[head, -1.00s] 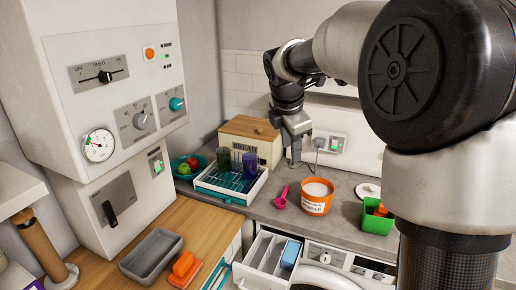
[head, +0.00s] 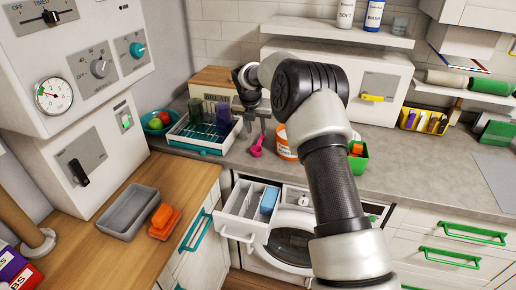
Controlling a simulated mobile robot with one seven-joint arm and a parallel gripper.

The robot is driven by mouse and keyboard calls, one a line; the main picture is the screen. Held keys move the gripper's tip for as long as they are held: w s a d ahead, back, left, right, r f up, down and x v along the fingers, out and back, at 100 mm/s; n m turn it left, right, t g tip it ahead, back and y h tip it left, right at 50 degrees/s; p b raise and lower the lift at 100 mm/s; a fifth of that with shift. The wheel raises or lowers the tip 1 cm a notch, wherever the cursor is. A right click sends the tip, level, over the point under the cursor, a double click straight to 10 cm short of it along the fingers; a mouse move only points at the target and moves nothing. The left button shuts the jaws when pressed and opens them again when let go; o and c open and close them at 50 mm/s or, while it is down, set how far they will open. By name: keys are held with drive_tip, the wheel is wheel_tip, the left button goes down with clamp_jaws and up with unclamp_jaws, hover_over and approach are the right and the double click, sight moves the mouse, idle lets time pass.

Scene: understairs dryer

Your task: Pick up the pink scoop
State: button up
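The pink scoop (head: 256,149) lies on the grey counter, its handle pointing up and slightly right in the head view. It is between the white tray with the cups and the orange tub (head: 284,146). My gripper (head: 256,126) points down just above the scoop's handle. Its two grey fingers look apart with nothing between them, so it appears open. I cannot tell whether the fingertips are level with the handle. My arm hides much of the tub.
A white tray (head: 176,139) with dark cups stands left of the scoop, before the bread box (head: 205,90). A green bin (head: 358,163) is right of my arm. An open drawer (head: 233,218) juts out below. The counter farther right is mostly clear.

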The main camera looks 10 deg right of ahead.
sight(260, 141)
drive_tip(key=x, duration=0.7)
drive_tip(key=shift+s+d+f, duration=0.1)
drive_tip(key=shift+d+f, duration=0.05)
drive_tip(key=shift+d, duration=0.05)
drive_tip(key=shift+c, duration=0.2)
clamp_jaws()
